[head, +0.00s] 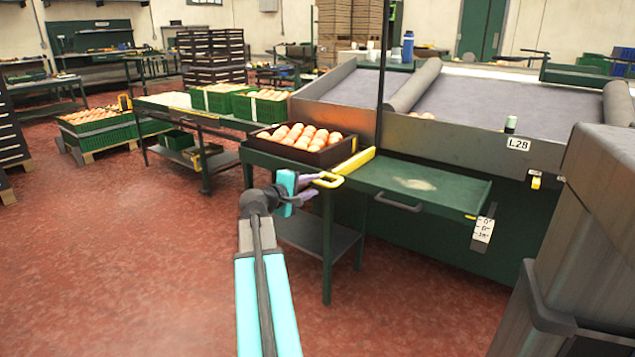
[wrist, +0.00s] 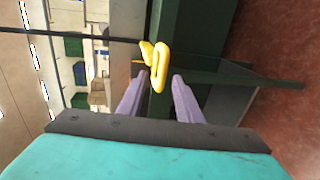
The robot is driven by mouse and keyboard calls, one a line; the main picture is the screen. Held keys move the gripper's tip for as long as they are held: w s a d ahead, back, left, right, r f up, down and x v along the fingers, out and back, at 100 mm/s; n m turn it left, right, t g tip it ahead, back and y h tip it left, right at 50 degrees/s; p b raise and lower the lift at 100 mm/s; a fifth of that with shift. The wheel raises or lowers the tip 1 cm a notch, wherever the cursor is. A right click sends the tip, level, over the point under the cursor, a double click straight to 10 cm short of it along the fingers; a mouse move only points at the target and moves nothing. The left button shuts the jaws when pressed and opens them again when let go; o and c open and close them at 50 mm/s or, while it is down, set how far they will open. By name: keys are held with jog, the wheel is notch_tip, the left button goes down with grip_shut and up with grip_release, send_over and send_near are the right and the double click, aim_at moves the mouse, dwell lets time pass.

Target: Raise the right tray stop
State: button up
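In the wrist view, the handle (wrist: 159,65) shows between and just beyond the fingertips of my gripper (wrist: 158,80). A gap shows on both sides of it, and nothing is held. How deep the handle sits between the fingers is unclear.
A green drawer-like shelf (head: 430,188) with a grey handle is right of the stop, below the sloped grey sorting table (head: 475,100). A thin dark post (head: 381,75) rises behind the stop. Green crates of oranges (head: 260,107) stand further left. The red floor in front is clear.

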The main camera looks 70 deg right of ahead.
jog(key=p+v, duration=0.1)
jog(key=v, duration=0.6)
jog(key=shift+p, duration=0.35)
